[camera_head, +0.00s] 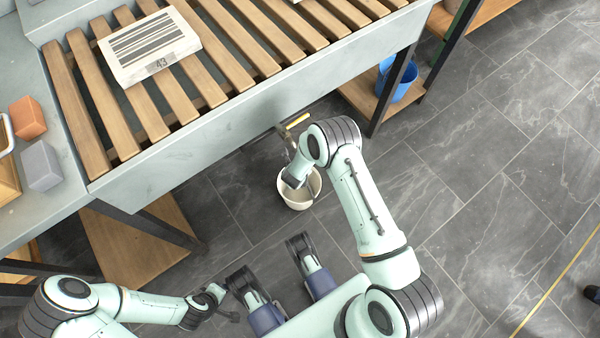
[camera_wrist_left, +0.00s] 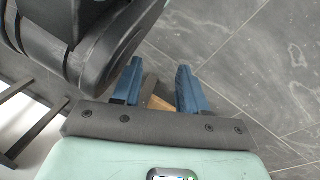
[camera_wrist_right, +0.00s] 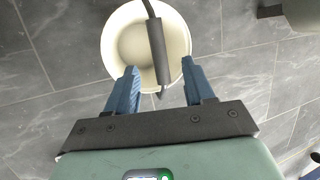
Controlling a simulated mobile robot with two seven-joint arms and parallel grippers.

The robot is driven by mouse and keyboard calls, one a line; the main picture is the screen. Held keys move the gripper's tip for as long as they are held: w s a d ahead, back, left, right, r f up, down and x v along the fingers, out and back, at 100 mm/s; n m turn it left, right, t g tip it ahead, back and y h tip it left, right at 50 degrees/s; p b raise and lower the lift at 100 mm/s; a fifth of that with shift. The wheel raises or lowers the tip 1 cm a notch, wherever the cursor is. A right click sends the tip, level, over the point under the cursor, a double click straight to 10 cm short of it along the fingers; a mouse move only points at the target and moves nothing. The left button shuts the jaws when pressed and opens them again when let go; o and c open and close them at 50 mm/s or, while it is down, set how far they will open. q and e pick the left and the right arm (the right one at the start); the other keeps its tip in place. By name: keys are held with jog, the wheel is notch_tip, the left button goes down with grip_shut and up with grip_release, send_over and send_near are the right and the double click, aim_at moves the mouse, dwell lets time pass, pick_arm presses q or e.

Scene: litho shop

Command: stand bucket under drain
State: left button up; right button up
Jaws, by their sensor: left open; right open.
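A cream-white bucket (camera_head: 299,192) stands upright on the dark tile floor, below the front edge of the slatted trough. It also shows in the right wrist view (camera_wrist_right: 118,50), with its dark handle grip (camera_wrist_right: 159,50) raised across the opening. My right gripper (camera_wrist_right: 157,72) is open, its fingers on either side of the grip's lower end; I cannot tell whether they touch it. A drain pipe with a yellow lever (camera_head: 297,121) shows under the trough, partly hidden by my right wrist. My left gripper (camera_wrist_left: 158,75) is open and empty, low near my base.
The slatted trough (camera_head: 150,178) overhangs the floor, with a striped block (camera_head: 150,45) on its slats. Dark legs and low wooden shelves (camera_head: 135,245) stand beneath. A blue bucket (camera_head: 402,82) is on the right shelf. Floor to the right (camera_head: 480,200) is clear.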

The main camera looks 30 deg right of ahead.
pick_arm(q)
jog(key=shift+w+d+r+t+p, duration=0.15)
jog(key=shift+w+r+t+p, duration=0.25)
jog(key=shift+w+r, duration=0.75)
pick_arm(e)
jog(key=s+a+r+n+y, duration=0.2)
jog(key=s+a+n, duration=0.1)
jog(key=s+n, duration=0.7)
jog(key=s+a+r+n+g+y, duration=0.1)
jog(key=s+a+r+n+y, duration=0.2)
jog(key=s+n, duration=0.7)
jog(key=n, duration=0.9)
jog(key=shift+s+n+g, duration=0.2)
jog(key=shift+n+g, duration=0.1)
pick_arm(q)
jog(key=shift+f, duration=0.1)
